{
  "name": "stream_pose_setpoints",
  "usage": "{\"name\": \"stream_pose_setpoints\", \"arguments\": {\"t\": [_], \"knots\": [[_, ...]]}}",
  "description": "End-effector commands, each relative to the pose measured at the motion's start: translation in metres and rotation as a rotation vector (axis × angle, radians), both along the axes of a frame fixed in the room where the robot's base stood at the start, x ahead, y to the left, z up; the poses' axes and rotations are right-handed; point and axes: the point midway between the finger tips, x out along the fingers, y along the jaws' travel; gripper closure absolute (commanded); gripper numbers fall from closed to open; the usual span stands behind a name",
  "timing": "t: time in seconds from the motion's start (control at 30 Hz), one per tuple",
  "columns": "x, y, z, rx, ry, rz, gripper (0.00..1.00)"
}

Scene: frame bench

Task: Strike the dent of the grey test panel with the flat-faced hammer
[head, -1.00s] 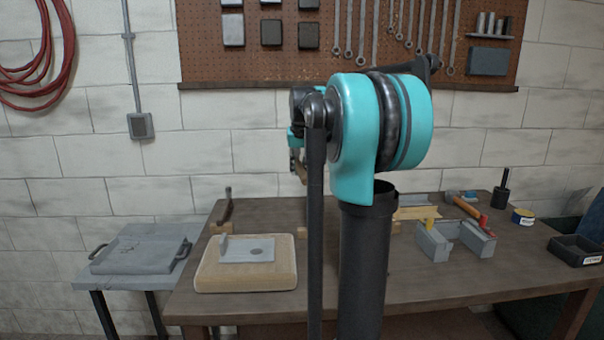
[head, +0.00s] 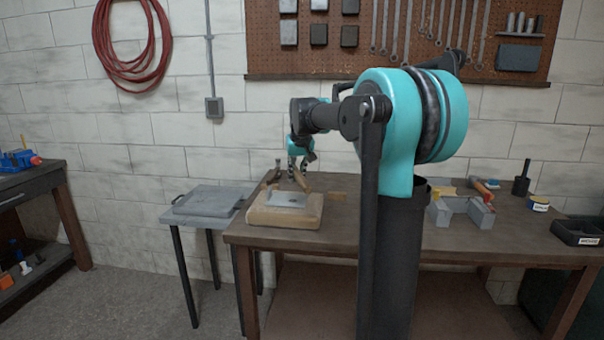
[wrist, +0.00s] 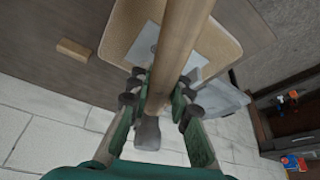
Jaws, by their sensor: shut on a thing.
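My gripper (head: 302,148) is over the left end of the bench, shut on a wooden-handled hammer (wrist: 176,55). In the wrist view the handle runs between my fingers (wrist: 160,98), from the top edge to a grey end piece (wrist: 147,134). The striking face cannot be made out. The grey test panel (head: 284,199) lies on a tan padded block (head: 285,220), below the held hammer. The handle covers part of the panel (wrist: 207,42) in the wrist view. A dark mark, perhaps the dent, shows left of the handle. The gap between hammer and panel is unclear.
A grey vise-like fixture (head: 480,213) and a red-handled tool (head: 484,190) are at the right. A side table (head: 205,201) holds a grey tray.

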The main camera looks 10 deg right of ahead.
Motion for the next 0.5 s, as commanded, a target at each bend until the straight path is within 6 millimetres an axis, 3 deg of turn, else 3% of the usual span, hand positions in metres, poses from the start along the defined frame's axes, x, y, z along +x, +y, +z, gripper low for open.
{"name": "stream_pose_setpoints", "arguments": {"t": [0.3, 0.5], "knots": [[0.0, 0.0, -0.001, 0.0, -0.001, 0.0, 1.0], [0.0, 0.0, -0.015, 0.0, -0.001, 0.0, 1.0]]}}
